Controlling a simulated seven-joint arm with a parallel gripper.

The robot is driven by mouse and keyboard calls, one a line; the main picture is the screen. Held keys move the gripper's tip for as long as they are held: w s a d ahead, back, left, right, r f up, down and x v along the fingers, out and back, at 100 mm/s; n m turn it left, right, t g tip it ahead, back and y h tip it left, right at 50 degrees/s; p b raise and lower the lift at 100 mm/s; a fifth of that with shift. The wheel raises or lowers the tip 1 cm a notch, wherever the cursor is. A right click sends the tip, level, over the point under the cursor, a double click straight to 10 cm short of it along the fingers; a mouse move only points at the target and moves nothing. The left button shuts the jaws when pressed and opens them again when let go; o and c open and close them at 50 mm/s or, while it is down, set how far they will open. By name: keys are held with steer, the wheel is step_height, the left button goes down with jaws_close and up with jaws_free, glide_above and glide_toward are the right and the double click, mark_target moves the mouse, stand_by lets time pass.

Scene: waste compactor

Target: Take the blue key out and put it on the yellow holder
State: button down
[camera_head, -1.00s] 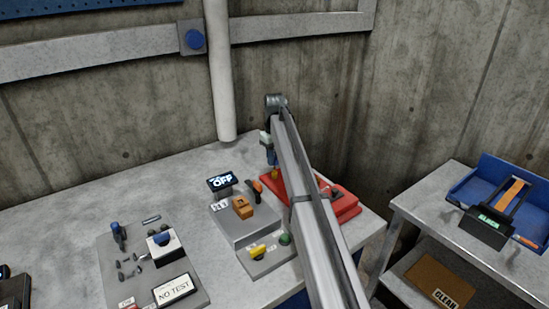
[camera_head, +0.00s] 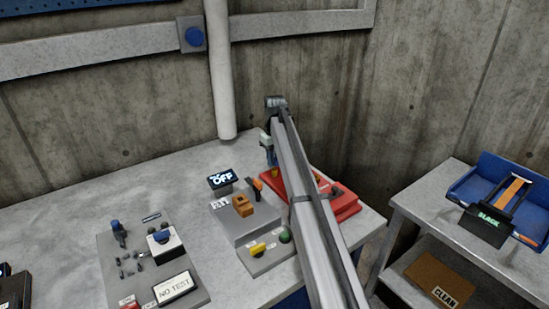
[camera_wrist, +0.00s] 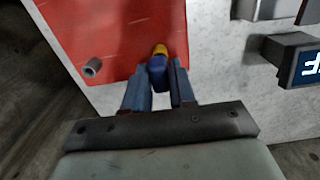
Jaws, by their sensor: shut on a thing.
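My gripper (camera_wrist: 159,92) is shut on the blue key (camera_wrist: 157,72), which sits between its two fingers in the wrist view. The yellow holder (camera_wrist: 160,50) shows just past the key's end, at the edge of the red base (camera_wrist: 115,40). Key and holder overlap in this view, so I cannot tell whether they touch. In the head view my gripper (camera_head: 267,155) points down at the back of the red base (camera_head: 345,205), next to the yellow holder (camera_head: 275,174). My arm hides part of the base, and the key is not clear there.
Left of the red base stands a grey panel with an orange switch (camera_head: 242,205) and an OFF display (camera_head: 221,179). Yellow and green buttons (camera_head: 285,236) are in front. A grey panel with a NO TEST sign (camera_head: 173,288) is farther left. A blue tray (camera_head: 480,182) stands right.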

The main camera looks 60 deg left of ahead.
steer(key=shift+f, duration=1)
stand_by(1.0)
steer(key=c, duration=0.8)
jaws_free()
steer(key=shift+c, duration=0.2)
steer(key=shift+c, duration=0.4)
steer(key=shift+r, duration=0.15)
steer(key=shift+r, duration=3.35)
